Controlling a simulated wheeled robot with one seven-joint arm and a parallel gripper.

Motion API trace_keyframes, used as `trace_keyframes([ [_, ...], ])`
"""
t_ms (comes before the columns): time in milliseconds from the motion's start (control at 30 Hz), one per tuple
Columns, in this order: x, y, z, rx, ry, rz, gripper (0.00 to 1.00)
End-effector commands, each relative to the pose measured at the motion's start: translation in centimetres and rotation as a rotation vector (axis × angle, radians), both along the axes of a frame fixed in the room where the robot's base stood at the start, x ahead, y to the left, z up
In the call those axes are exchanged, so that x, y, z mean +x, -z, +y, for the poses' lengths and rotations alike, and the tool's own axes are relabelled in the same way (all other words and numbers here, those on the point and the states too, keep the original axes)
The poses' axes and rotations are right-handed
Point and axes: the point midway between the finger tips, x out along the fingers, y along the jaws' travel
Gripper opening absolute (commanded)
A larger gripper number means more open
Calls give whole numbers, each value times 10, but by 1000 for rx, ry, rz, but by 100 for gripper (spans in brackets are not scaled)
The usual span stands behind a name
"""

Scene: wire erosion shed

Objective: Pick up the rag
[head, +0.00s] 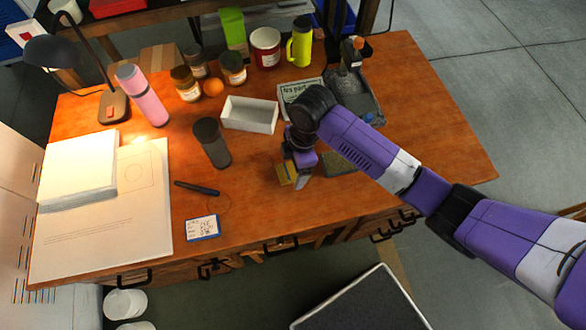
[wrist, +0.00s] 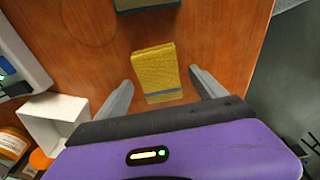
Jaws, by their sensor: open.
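The rag (wrist: 157,72) is a small folded yellow cloth with a blue stripe, lying on the wooden tabletop. In the head view the rag (head: 287,173) shows as a yellow patch beside my gripper, partly hidden by it. My gripper (wrist: 161,82) is open, with one grey finger on each side of the rag in the wrist view. Nothing is held. In the head view my gripper (head: 299,171) is low over the table near its front edge. I cannot tell whether the fingers touch the rag.
An olive-grey block (head: 345,161) lies right of my gripper, partly hidden by my arm. A grey tray (head: 371,101) is behind. Free tabletop lies at the right and around a pen (head: 197,188).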

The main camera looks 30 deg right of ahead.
Motion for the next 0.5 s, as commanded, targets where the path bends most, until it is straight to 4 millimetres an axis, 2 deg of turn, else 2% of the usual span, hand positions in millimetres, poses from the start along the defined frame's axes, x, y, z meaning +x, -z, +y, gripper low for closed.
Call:
trace_keyframes([
  [100, 0, 0, 0, 0, 0, 0, 80],
  [433, 0, 0, 0, 0, 1, 0, 15],
  [500, 0, 0, 0, 0, 1, -1, 15],
])
